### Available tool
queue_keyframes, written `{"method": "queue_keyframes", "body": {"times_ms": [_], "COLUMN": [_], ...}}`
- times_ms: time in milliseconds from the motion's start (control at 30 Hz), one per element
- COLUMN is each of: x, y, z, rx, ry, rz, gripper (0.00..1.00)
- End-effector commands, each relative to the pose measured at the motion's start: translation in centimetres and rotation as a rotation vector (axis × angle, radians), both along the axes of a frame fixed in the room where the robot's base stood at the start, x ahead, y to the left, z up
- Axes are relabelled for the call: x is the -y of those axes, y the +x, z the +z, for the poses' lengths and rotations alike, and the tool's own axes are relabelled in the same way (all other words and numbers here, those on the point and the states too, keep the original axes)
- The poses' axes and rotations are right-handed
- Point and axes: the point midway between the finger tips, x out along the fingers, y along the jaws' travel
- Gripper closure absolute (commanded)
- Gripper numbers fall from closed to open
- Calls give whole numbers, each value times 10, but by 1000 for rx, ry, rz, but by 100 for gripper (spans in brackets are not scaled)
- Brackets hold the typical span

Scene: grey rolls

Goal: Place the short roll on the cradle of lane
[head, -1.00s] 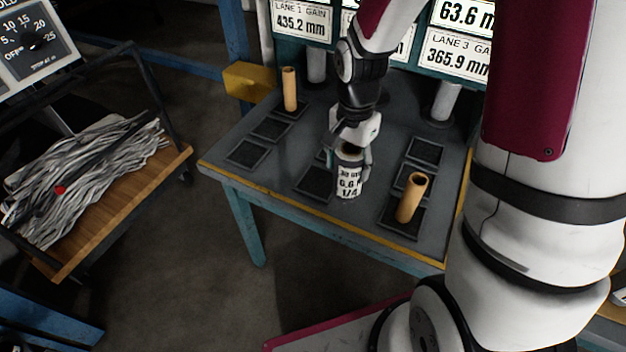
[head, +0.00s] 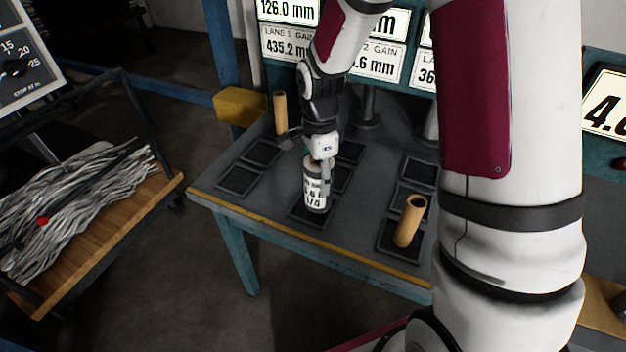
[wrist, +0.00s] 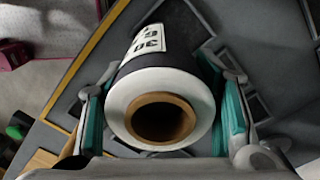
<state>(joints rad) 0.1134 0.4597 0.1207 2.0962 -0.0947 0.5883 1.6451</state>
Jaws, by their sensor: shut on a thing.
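My gripper (head: 320,160) is shut on a grey roll (head: 315,198) with a white printed label. The roll hangs roughly upright at the front square pad (head: 298,215) of the middle column; I cannot tell whether it touches it. The wrist view shows the roll (wrist: 150,65) end-on between the two teal-padded fingers (wrist: 165,110), with a brown core hole. The pads lie in left, middle and right columns on the grey table (head: 352,225). Several lane signs (head: 375,59) stand behind; which pad is the cradle meant is unclear.
A bare brown tube (head: 280,112) stands at the back left of the table. Another brown tube (head: 409,222) stands, leaning in view, on the front right pad. A cart with grey strips (head: 75,205) is at the left. A yellow block (head: 241,107) sits beyond the table's left edge.

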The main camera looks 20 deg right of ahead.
Motion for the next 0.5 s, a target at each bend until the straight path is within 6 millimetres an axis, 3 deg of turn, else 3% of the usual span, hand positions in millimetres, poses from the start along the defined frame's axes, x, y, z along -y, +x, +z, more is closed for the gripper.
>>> {"method": "queue_keyframes", "body": {"times_ms": [100, 267, 500], "x": [-4, -6, -6], "y": [16, 22, 21], "z": [-1, -5, -33], "rx": [0, -1, -4], "ry": [0, 0, 0], "rz": [1, 0, 1], "gripper": [82, 82, 82]}}
